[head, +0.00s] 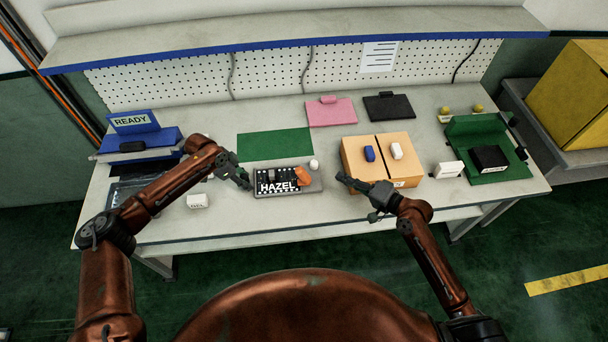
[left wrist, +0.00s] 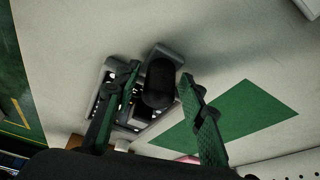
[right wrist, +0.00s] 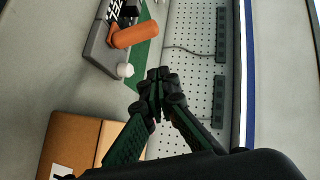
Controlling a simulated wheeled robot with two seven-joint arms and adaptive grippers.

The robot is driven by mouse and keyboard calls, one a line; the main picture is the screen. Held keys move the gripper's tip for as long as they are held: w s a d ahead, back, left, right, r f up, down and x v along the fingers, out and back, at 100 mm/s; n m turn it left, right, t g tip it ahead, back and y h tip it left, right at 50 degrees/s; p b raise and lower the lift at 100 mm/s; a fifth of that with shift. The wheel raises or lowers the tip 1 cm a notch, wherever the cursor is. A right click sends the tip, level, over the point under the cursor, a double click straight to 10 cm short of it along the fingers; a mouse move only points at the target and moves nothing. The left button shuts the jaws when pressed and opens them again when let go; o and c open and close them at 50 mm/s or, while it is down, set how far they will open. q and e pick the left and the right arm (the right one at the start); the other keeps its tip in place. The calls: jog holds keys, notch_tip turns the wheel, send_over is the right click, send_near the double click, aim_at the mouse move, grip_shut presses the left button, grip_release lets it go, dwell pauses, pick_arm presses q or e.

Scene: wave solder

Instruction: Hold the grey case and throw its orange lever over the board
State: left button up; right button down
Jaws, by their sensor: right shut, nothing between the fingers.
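The grey case (head: 315,187) lies on the bench with a black board (head: 275,187) marked HAZEL in it. Its orange lever (head: 303,176) is at the right part of the case, and a white knob (head: 314,164) stands at its back right corner. My left gripper (head: 249,184) is at the left end of the case; in the left wrist view its fingers (left wrist: 160,74) are apart, with a black rounded part (left wrist: 160,85) showing between them. My right gripper (head: 342,178) is shut and empty, right of the case. The right wrist view also shows the lever (right wrist: 135,35) and knob (right wrist: 125,70).
An orange-tan box (head: 365,180) with a blue and a white item on top stands close right of my right gripper. A green mat (head: 275,144) lies behind the case. A small white block (head: 197,201) is at the left front. A green tray (head: 515,172) is far right.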

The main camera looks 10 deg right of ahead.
pick_arm(q)
jog(key=shift+o, duration=0.6)
jog(key=shift+r, duration=0.1)
jog(key=shift+r, duration=0.2)
jog(key=v, duration=1.1)
jog(key=shift+a, duration=0.2)
jog(key=shift+r, duration=0.15)
